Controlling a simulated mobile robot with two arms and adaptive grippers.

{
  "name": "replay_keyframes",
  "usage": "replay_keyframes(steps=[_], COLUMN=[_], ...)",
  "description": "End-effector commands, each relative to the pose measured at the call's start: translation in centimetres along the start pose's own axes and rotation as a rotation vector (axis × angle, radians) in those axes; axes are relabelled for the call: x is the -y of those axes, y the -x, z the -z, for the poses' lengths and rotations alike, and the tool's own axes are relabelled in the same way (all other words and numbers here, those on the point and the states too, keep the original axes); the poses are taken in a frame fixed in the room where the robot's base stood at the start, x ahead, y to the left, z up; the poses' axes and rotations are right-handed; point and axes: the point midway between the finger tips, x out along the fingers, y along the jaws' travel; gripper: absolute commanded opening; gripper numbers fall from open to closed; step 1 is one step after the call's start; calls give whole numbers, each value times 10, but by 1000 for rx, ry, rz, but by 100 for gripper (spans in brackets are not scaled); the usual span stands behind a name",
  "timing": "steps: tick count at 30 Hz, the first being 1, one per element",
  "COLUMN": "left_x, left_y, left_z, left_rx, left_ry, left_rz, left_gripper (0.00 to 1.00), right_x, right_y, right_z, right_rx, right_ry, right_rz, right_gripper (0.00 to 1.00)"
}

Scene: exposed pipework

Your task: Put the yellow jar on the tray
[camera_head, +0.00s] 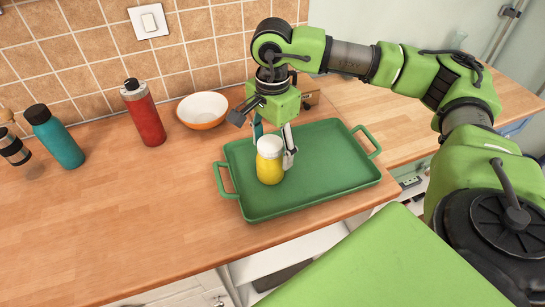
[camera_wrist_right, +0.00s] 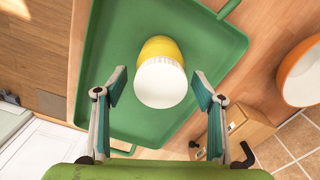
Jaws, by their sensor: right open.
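The yellow jar (camera_head: 270,162) with a white lid stands upright on the green tray (camera_head: 330,172), toward its left side. In the right wrist view the jar (camera_wrist_right: 160,72) lies ahead of and between the spread fingers, with a gap on both sides, over the tray (camera_wrist_right: 112,65). My right gripper (camera_head: 272,145) is open, just behind the jar in the head view; its fingers also show in the right wrist view (camera_wrist_right: 161,88). One finger is partly hidden by the jar in the head view. My left gripper is not in view.
A white and orange bowl (camera_head: 203,108), a red bottle (camera_head: 143,113) and a teal bottle (camera_head: 55,138) stand along the tiled wall. A cardboard box (camera_wrist_right: 240,132) is behind the tray.

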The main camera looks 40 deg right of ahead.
Motion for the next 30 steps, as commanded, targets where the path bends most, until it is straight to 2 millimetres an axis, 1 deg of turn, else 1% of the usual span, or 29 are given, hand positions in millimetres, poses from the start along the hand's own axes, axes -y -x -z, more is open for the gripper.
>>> replay_keyframes(steps=[1, 6, 9, 12, 15, 18, 30], left_x=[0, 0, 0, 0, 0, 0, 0], left_y=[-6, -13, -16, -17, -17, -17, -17], left_z=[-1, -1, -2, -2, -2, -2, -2], left_rx=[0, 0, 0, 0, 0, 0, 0], left_ry=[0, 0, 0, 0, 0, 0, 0], left_rz=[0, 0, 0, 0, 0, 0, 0], left_gripper=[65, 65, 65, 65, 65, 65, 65], right_x=[1, 2, 1, 1, 0, 0, 0], right_y=[10, 47, 64, 76, 82, 84, 84], right_z=[0, -1, -1, 0, 0, 0, 0], right_rx=[1, 2, 1, 0, 0, 1, 0], right_ry=[1, 2, 2, 2, 2, 2, 1], right_rz=[6, 5, 4, 3, 0, 0, 0], right_gripper=[63, 63, 63, 63, 63, 63, 63])
